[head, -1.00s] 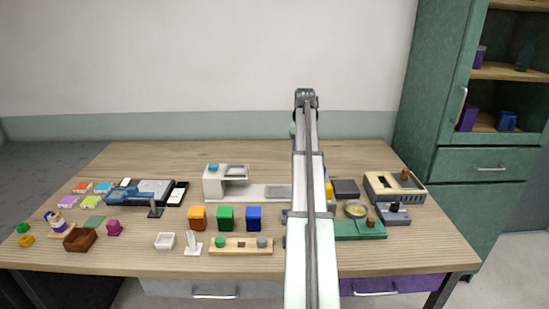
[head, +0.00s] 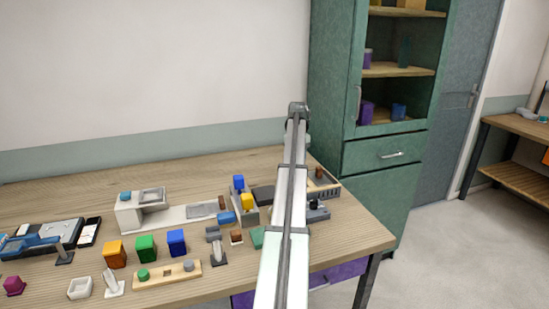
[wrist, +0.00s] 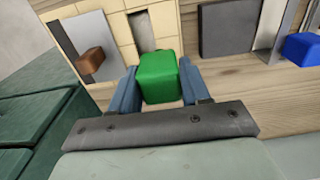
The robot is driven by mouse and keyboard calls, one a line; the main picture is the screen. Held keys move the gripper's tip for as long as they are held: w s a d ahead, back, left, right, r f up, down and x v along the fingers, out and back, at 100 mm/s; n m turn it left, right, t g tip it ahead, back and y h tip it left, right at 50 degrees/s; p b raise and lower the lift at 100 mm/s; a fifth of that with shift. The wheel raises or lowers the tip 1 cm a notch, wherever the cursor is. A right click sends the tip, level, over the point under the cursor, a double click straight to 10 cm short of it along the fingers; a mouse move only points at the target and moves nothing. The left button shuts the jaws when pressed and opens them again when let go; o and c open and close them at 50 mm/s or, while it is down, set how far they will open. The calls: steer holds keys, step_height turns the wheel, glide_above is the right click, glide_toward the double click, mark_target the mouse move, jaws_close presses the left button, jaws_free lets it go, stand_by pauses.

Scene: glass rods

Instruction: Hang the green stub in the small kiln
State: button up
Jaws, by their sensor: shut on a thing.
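The green stub (wrist: 158,77) shows in the wrist view as a rounded green block between the blue fingers of my gripper (wrist: 158,92). The fingers are shut on it. The small kiln (wrist: 118,8), of cream brick, lies just beyond the stub. It has a narrow grey opening (wrist: 144,30) right behind the stub and a grey panel with a brown knob (wrist: 90,60) to the left. In the head view the kiln (head: 332,190) stands at the table's right end, partly behind my arm. My gripper and the held stub are hidden there.
A dark grey plate (wrist: 228,30) lies right of the kiln, with a blue block (wrist: 302,48) farther right. The green cabinet (head: 380,165) stands close behind the table's right end. Orange (head: 115,254), green (head: 146,248) and blue (head: 177,242) blocks stand farther left.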

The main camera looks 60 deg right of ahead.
steer(key=shift+s+d+f, duration=0.15)
steer(key=shift+s+f, duration=0.25)
steer(key=shift+f, duration=0.65)
steer(key=shift+s+d+f, duration=0.2)
steer(key=shift+s+f, duration=0.2)
steer(key=shift+f, duration=0.65)
steer(key=shift+s+d+f, duration=0.15)
steer(key=shift+s+f, duration=0.25)
steer(key=shift+f, duration=0.65)
steer(key=o, duration=1.1)
steer(key=shift+r, duration=0.1)
step_height(320, 180, up, 14)
steer(key=shift+f, duration=0.2)
